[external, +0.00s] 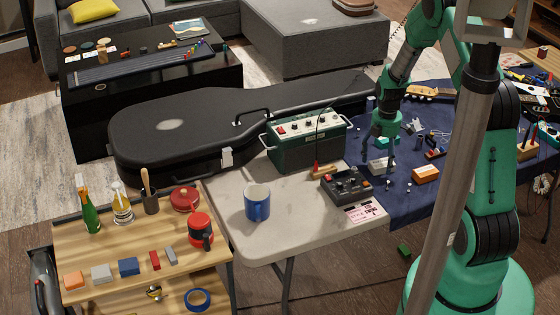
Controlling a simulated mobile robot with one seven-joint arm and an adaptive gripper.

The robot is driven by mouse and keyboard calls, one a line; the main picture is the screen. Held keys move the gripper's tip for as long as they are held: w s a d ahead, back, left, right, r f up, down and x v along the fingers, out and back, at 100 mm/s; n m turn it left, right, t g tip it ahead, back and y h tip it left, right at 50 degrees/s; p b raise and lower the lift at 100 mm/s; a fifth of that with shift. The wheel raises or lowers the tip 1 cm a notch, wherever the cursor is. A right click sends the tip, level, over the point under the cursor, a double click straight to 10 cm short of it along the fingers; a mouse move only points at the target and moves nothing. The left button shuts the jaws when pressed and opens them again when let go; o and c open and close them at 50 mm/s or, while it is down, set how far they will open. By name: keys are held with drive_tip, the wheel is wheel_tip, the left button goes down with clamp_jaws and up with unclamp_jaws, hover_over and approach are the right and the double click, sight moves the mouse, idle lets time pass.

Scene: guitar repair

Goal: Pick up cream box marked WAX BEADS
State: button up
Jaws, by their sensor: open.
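A small whitish box (379,166) sits on the dark blue cloth (400,207), near its left edge. It may be the cream box, but I cannot read any lettering on it at this size. My green gripper (382,147) points down just above this box and is open. Its fingers are small in the view, and I cannot tell whether they touch the box. An orange box (425,173) lies to the right of the whitish box.
A grey pedal unit (346,186) and a green amplifier (306,140) stand on the light table to the left. A black guitar case (170,125) lies behind. Several small parts and a guitar headstock (431,93) are on the cloth. A blue mug (256,202) stands farther left.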

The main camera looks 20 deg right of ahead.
drive_tip(key=shift+f, duration=0.4)
drive_tip(key=c, duration=1.3)
